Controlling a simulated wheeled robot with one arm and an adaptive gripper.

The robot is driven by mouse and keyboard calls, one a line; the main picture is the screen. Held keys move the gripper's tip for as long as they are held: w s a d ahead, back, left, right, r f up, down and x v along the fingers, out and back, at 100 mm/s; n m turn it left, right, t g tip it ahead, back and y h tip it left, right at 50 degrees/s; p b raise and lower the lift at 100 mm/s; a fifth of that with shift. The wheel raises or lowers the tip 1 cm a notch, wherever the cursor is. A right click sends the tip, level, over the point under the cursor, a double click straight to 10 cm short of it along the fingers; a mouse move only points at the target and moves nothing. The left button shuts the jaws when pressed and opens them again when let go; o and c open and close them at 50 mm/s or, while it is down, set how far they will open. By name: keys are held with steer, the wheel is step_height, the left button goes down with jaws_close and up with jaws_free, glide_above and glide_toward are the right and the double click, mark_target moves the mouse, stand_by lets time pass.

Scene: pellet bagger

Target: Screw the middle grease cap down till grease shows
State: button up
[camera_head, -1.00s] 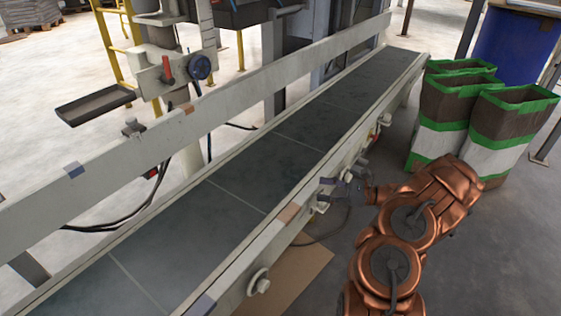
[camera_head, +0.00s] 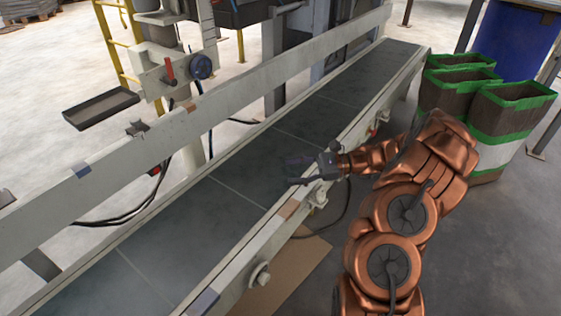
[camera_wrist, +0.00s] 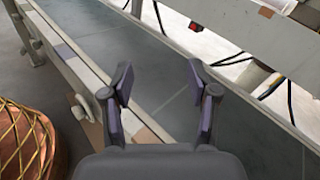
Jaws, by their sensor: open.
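Several round pale fittings sit along the outer face of the conveyor's near side rail. The middle one (camera_head: 317,196) is partly covered by my arm. A nearer one (camera_head: 260,275) is clear at the lower middle, and another (camera_head: 372,130) is farther along. Which parts are the grease caps is too small to tell, and no grease is visible. My gripper (camera_head: 296,170) is open and empty, above the belt's near edge beside the middle fitting, not touching it. In the wrist view its two fingers (camera_wrist: 160,85) are apart over the belt; a pale round fitting (camera_wrist: 82,108) lies left of them.
The dark belt (camera_head: 240,180) is bare. A far guard rail (camera_head: 230,95) runs along its other side. Brown-and-white bags with green bands (camera_head: 500,120) stand at right. A flat cardboard sheet (camera_head: 290,270) lies on the floor below the near rail. A blue drum (camera_head: 515,45) is behind.

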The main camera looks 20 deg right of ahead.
steer(key=s+a+r+n+g+p, duration=0.2)
steer(key=a+r, duration=0.3)
steer(key=shift+a+r+n, duration=0.25)
steer(key=shift+n, duration=0.15)
